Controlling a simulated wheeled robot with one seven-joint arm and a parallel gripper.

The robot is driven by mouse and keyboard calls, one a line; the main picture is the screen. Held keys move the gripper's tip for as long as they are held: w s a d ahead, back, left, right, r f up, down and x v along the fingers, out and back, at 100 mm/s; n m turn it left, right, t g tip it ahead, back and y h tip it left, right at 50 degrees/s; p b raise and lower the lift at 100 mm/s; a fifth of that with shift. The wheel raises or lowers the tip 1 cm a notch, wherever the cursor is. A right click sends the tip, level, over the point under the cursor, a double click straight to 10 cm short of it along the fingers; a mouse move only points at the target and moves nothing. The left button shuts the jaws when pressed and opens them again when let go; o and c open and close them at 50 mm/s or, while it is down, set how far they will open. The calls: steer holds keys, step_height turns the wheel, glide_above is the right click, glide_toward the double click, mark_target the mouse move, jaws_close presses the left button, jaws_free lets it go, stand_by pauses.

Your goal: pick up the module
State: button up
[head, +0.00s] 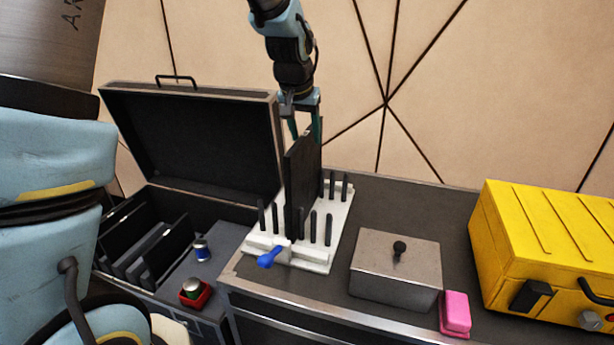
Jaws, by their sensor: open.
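The module is a flat black panel (304,182) that stands upright among the black pegs of a white rack (313,262). My gripper (307,130) points down at the panel's top edge, with its two greenish fingers apart. The fingers appear to be on either side of the upper edge, and I cannot tell whether they touch it. The panel's lower part is partly hidden by the pegs.
An open black case (190,92) with slotted dividers stands left of the rack. A blue-handled clamp (270,257) is at the rack's front. A grey lidded box (395,275), a pink block (455,313) and a yellow case (550,245) stand to the right.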

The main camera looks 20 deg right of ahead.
mark_target(307, 149)
steer(key=p+x, duration=0.1)
steer(key=x, duration=0.3)
steer(key=shift+w+f+p, duration=0.15)
steer(key=shift+w+p, duration=0.05)
steer(key=shift+p, duration=0.2)
steer(key=shift+w+d+f, duration=0.15)
steer(key=shift+f, duration=0.3)
steer(key=shift+f, duration=0.3)
steer(key=shift+c, duration=0.2)
jaws_close()
steer(key=shift+r, duration=0.1)
stand_by(1.0)
